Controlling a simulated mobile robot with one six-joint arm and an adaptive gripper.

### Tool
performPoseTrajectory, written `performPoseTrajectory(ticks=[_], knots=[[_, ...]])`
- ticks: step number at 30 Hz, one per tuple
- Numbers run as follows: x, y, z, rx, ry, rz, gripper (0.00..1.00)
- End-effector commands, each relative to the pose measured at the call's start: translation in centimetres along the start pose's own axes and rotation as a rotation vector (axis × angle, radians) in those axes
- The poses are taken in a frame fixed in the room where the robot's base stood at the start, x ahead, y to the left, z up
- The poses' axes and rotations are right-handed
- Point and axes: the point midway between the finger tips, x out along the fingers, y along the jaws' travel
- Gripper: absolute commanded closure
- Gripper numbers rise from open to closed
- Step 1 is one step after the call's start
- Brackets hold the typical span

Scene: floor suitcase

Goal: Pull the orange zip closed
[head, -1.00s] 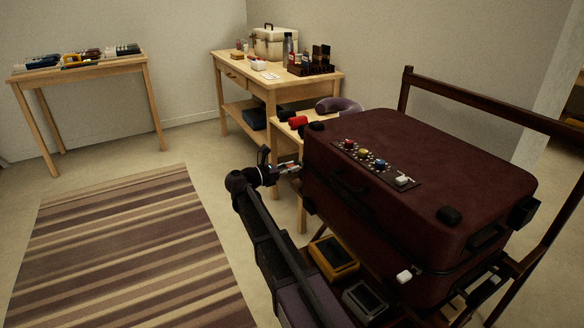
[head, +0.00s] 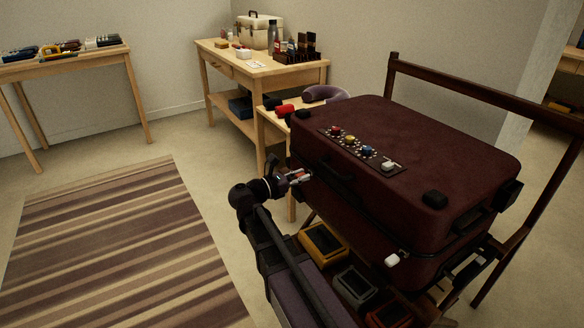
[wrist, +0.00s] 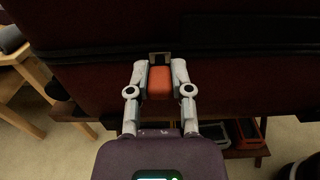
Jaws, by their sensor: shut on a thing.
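The dark red suitcase (head: 440,150) lies shut-looking on a wooden rack, with a dark seam along its side. My gripper (head: 303,176) is at the suitcase's near side, close to its left corner. In the wrist view my gripper (wrist: 159,80) is shut on the orange zip pull (wrist: 159,83), between both fingertips and against the suitcase side. A small metal-and-dark piece (wrist: 160,58) shows just beyond the pull. A white pull (head: 392,260) hangs on the seam near the right corner. How far the seam is open cannot be told.
A panel with coloured knobs (head: 362,150) is on the lid. Yellow (head: 322,240) and grey (head: 354,286) trays sit below the suitcase. A small side table (head: 272,125) stands behind its left end. Striped rug (head: 120,245) and open floor lie left.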

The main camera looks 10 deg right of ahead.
Motion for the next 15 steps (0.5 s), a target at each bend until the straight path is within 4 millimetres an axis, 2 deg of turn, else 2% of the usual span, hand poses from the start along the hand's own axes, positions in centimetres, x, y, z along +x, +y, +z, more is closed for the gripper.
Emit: performPoseTrajectory(ticks=[1,3,12,13,15], knots=[[0.05,-0.92,0.0,0.0,0.0,-0.003,1.0],[0.06,-1.24,0.0,0.0,0.0,-0.003,1.0],[0.1,-1.42,-0.03,0.0,0.001,-0.008,1.0],[0.1,-1.43,-0.03,0.0,0.001,-0.008,0.66],[0.1,-1.42,-0.04,0.0,0.001,-0.007,0.46]])
